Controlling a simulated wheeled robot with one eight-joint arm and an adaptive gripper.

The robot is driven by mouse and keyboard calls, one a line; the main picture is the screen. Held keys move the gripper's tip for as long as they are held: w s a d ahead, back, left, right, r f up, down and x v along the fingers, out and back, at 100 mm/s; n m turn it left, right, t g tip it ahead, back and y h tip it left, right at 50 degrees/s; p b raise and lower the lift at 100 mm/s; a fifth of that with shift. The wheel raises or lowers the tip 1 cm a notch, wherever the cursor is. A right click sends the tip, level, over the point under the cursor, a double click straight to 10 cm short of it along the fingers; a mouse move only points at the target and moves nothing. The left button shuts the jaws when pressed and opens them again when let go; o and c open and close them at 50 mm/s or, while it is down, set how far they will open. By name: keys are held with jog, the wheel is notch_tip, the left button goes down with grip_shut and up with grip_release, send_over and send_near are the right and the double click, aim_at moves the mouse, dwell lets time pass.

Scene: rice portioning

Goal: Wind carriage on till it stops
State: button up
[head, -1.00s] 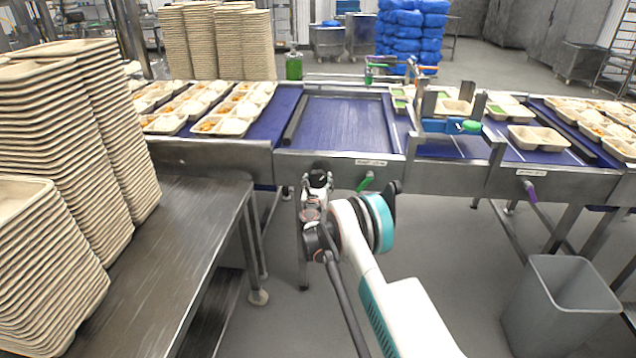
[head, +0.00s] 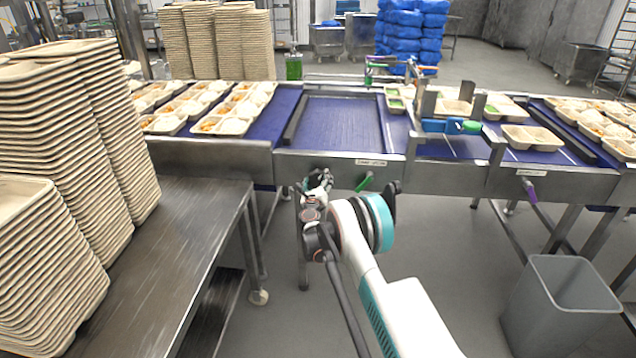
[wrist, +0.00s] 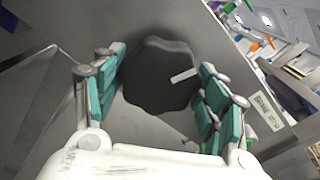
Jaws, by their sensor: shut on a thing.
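My gripper (head: 322,178) is at the front face of the conveyor frame, below the empty stretch of blue belt. In the wrist view my gripper (wrist: 160,88) has a teal-padded finger on each side of a dark, lobed knob (wrist: 152,80) and is shut on it. A short white mark on the knob's face points to the right and slightly up. The knob is mostly hidden by my gripper in the head view. A metal fixture with a blue bar (head: 436,126) and green end spans the belt at right; I cannot tell if it is the carriage.
A green lever (head: 364,183) is right of my gripper and a purple lever (head: 530,190) further right. Filled trays (head: 228,122) stand on the left belt. A grey bin (head: 560,305) stands at lower right.

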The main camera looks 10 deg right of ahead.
jog(key=shift+n, duration=0.9)
jog(key=n, duration=0.3)
jog(key=o, duration=1.3)
jog(key=shift+s, duration=0.1)
jog(key=shift+v, duration=2.9)
